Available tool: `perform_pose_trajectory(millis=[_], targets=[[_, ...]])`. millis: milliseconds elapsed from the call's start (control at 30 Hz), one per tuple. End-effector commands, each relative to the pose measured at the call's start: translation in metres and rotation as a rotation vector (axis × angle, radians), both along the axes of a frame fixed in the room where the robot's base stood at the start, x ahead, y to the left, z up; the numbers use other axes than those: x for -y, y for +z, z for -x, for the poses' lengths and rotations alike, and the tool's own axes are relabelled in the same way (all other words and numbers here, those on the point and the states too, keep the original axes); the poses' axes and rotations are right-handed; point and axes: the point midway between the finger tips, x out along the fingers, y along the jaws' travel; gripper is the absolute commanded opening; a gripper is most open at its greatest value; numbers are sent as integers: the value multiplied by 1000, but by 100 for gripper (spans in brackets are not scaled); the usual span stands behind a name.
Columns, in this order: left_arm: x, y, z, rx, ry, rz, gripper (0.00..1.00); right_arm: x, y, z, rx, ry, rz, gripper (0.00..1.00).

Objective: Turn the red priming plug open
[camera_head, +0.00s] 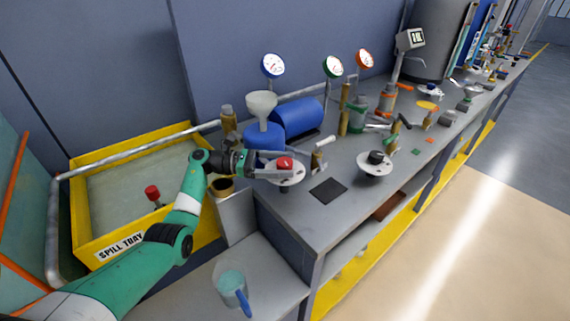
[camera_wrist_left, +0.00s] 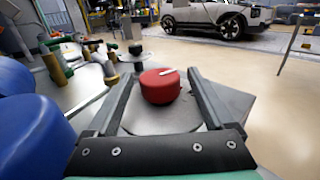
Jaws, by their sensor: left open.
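The red priming plug (camera_head: 285,163) sits on a round pale flange on the bench in the head view. In the left wrist view the red plug (camera_wrist_left: 160,86) is a round red knob with a white pointer bar on top. My left gripper (camera_head: 290,168) comes in from the left and is open. Its two fingers (camera_wrist_left: 158,85) stand on either side of the plug, with gaps visible between plug and fingers in the left wrist view. My right gripper is not in view.
A blue pump body (camera_head: 297,114) and a funnel (camera_head: 262,104) stand behind the plug. A yellow spill tray (camera_head: 82,203) lies left. A blue-handled jug (camera_head: 232,287) stands on the lower shelf.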

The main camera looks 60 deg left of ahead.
Motion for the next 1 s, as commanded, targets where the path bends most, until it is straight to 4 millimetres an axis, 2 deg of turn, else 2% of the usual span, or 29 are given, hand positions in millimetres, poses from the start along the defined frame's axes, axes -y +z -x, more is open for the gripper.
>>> perform_pose_trajectory(millis=[300,500,633,867,933,1000], targets=[[-34,2,60,-1,5,2,86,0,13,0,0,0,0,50],[-49,1,90,-1,1,0,86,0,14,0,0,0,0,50],[-53,0,97,0,1,0,86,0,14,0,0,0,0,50],[-53,0,97,0,0,0,86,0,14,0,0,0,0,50],[-52,4,94,7,2,2,86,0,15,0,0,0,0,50],[-50,20,83,34,13,7,86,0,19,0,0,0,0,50]])
